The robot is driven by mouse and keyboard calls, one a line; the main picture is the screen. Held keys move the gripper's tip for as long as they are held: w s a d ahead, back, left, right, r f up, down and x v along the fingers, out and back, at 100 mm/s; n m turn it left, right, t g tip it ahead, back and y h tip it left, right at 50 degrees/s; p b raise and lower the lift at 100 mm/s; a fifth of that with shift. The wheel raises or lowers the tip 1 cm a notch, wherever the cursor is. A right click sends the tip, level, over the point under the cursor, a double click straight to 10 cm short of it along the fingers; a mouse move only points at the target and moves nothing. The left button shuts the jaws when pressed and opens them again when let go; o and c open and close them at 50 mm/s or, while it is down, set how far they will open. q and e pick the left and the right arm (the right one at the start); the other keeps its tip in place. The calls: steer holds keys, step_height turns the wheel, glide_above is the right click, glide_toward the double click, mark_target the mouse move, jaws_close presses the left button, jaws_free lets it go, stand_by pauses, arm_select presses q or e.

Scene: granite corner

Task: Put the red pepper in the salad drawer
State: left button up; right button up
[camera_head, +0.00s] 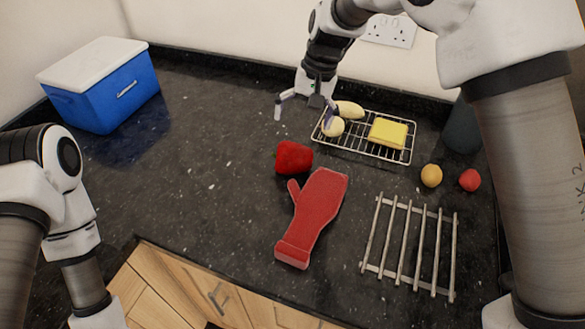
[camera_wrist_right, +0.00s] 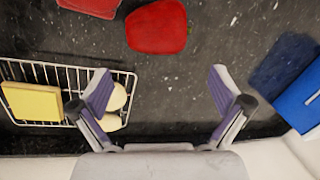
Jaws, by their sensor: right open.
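The red pepper (camera_head: 293,158) lies on the dark granite worktop, just beyond the red oven mitt. In the right wrist view the pepper (camera_wrist_right: 157,27) is at the top middle, ahead of the fingertips and apart from them. My right gripper (camera_head: 303,112) is open and empty, behind the pepper and by the left end of the wire rack. Its two spread fingers (camera_wrist_right: 160,85) also show in the right wrist view. My left arm is at the left edge, its gripper out of the frame. I cannot make out which thing is the salad drawer.
A wire rack (camera_head: 345,153) holds a yellow block (camera_head: 388,132) and pale oval items. The oven mitt (camera_head: 315,212), a metal slatted rack (camera_head: 410,243) and two small round fruits lie nearer. A blue cooler (camera_head: 105,92) stands back left. Wooden fronts (camera_head: 185,285) are below. The worktop's left-middle is clear.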

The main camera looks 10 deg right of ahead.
mark_target(298, 147)
steer(key=shift+d+b+x, duration=0.2)
steer(key=shift+b+x, duration=0.25)
steer(key=shift+x, duration=0.6)
steer(key=shift+s+a+f, duration=0.1)
steer(key=shift+s+f, duration=0.05)
steer(key=shift+f, duration=0.1)
steer(key=p+x, duration=0.1)
steer(key=x, duration=0.6)
steer(key=shift+s+p, duration=0.2)
steer(key=shift+p, duration=0.2)
arm_select(q)
steer(key=shift+s+f, duration=0.1)
steer(key=shift+f, duration=0.05)
arm_select(e)
steer(key=c, duration=0.9)
